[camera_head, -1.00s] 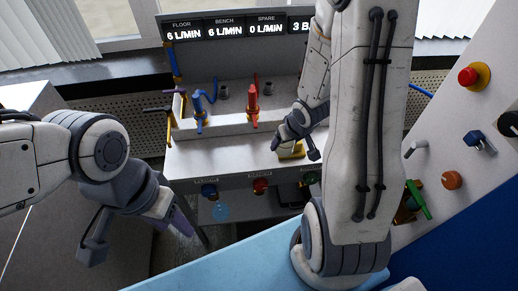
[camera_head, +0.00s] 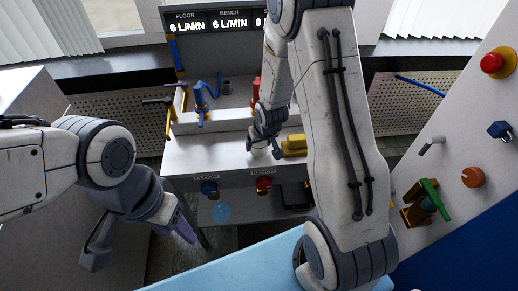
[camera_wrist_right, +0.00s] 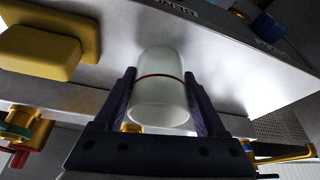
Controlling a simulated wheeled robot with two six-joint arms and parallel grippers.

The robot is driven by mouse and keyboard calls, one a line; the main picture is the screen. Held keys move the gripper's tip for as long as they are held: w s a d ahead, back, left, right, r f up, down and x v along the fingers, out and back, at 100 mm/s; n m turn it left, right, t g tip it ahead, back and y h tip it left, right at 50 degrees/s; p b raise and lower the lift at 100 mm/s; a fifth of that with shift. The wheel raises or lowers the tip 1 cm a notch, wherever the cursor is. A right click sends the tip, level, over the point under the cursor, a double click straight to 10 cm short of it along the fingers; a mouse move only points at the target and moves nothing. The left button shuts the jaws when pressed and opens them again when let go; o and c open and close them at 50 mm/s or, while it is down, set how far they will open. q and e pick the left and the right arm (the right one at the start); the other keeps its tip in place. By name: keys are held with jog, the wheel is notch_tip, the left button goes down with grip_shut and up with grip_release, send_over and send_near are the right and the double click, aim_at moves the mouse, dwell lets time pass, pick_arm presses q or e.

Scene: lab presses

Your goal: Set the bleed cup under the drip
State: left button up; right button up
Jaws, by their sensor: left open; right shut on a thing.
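The bleed cup, a small whitish translucent cup with a red line around it (camera_wrist_right: 160,98), is between the fingers of my right gripper (camera_wrist_right: 160,80). In the head view my right gripper (camera_head: 264,146) is over the bench top beside a yellow block, and the cup (camera_head: 258,149) is partly hidden by it. I cannot tell whether the cup touches the bench. A pale blue, see-through round mark (camera_head: 221,211) shows below the blue knob (camera_head: 209,187) on the bench front. I cannot make out a falling drip. My left gripper (camera_head: 182,226) is open and empty, low at the left.
The yellow block (camera_head: 293,145) lies right of the cup. Blue (camera_head: 201,97) and red (camera_head: 257,88) valves stand on the raised ledge behind. A red knob (camera_head: 263,184) is on the bench front. A slanted panel with controls (camera_head: 449,150) stands at the right. The bench top's left part is clear.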

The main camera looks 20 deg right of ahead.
jog(key=shift+f, duration=0.6)
jog(key=shift+f, duration=0.1)
jog(key=shift+f, duration=0.15)
jog(key=o, duration=1.3)
